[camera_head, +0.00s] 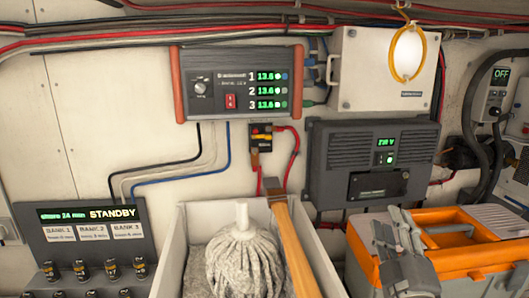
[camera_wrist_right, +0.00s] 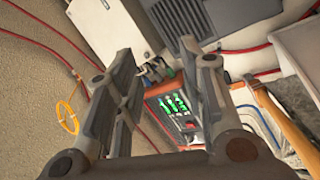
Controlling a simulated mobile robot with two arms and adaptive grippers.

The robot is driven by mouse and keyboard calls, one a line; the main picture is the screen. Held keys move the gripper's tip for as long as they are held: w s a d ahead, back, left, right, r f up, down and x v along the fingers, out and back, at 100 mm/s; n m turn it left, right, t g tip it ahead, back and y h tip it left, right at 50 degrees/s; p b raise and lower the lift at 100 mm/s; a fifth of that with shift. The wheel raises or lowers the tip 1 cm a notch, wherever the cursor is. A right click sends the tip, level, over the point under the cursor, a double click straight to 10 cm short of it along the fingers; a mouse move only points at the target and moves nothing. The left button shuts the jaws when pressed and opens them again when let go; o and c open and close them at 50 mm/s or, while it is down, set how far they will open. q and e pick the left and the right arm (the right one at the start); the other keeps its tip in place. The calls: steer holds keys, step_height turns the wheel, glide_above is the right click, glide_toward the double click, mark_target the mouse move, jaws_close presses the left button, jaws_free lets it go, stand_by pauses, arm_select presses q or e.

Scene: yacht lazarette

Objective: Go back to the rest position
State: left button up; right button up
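My right gripper (camera_head: 398,228) is at the lower right of the head view, in front of an orange and grey toolbox (camera_head: 470,262). In the right wrist view my right gripper (camera_wrist_right: 168,75) has its two fingers spread apart with nothing between them that it holds. The charger unit (camera_wrist_right: 175,108) on the wall shows beyond the fingers, some distance away. My left gripper is in neither view.
A white bin (camera_head: 172,262) holds a mop (camera_head: 243,258) and a wooden handle (camera_head: 293,250). Above are the charger (camera_head: 232,82), a grey inverter (camera_head: 370,160) and a white box (camera_head: 385,70) with a yellow cable loop (camera_head: 423,52). A standby panel (camera_head: 95,232) stands left.

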steer(key=s+f+m+g, duration=0.4)
steer(key=s+f+g, duration=0.1)
steer(key=f, duration=0.7)
steer(key=s+f+m+g, duration=0.3)
steer(key=s+f+g, duration=0.2)
steer(key=f, duration=0.7)
steer(key=s+a+f+m+g+y, duration=0.1)
steer(key=s+a+f+g, duration=0.1)
steer(key=s+f+g, duration=0.5)
steer(key=s+a+f+m+g+y, duration=0.1)
steer(key=s+a+f+m, duration=0.2)
steer(key=s, duration=0.8)
step_height(320, 180, down, 35)
steer(key=s+n+g+b, duration=0.1)
steer(key=s+b, duration=0.1)
steer(key=b, duration=0.5)
arm_select(q)
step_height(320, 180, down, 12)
steer(key=b, duration=0.5)
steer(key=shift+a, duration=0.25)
arm_select(e)
steer(key=s+d+f, duration=0.1)
steer(key=s+f, duration=0.7)
steer(key=f, duration=0.2)
steer(key=s+d+f+g, duration=0.1)
steer(key=s+d+f, duration=0.1)
steer(key=s+f, duration=0.6)
step_height(320, 180, down, 3)
steer(key=shift+s+n+g, duration=0.3)
